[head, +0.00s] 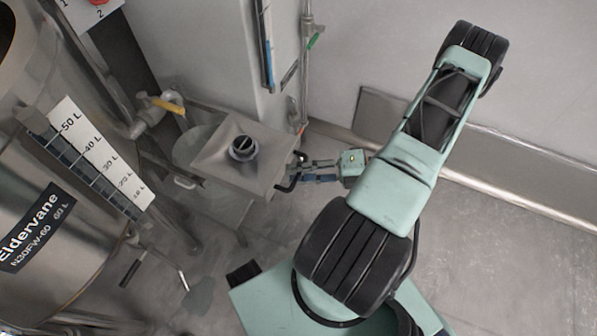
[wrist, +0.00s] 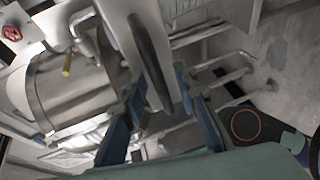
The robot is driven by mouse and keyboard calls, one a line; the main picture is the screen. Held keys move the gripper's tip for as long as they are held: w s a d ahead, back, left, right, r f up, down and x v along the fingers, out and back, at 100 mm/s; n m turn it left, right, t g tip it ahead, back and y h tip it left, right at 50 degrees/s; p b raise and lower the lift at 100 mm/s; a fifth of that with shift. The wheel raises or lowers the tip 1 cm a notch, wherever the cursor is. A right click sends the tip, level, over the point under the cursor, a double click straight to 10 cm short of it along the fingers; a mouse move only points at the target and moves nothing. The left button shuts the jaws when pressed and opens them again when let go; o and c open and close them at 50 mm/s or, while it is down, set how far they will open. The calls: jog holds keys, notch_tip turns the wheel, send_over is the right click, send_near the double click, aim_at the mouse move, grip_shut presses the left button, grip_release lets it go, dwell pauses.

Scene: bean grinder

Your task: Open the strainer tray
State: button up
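The strainer tray (head: 215,160) is a grey metal box with a dark round opening (head: 243,148) on top, left of my gripper in the head view. Its black bar handle (head: 287,184) is on the side facing my gripper. My gripper (head: 304,172) is at this handle with its fingers pointing left. In the wrist view, the dark handle (wrist: 150,55) lies between the two blue fingers of my gripper (wrist: 160,82), which are spread apart. Gaps seem to show on both sides of the handle; I cannot tell whether either finger touches it.
A large steel tank (head: 75,190) with a litre scale stands at the left. A valve with a yellow handle (head: 166,105) sits beside the tray. A wall with pipes (head: 306,70) is behind. Open floor (head: 500,245) lies at the right.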

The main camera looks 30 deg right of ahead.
jog(key=shift+d, duration=0.1)
jog(key=v, duration=1.2)
jog(key=shift+r, duration=0.1)
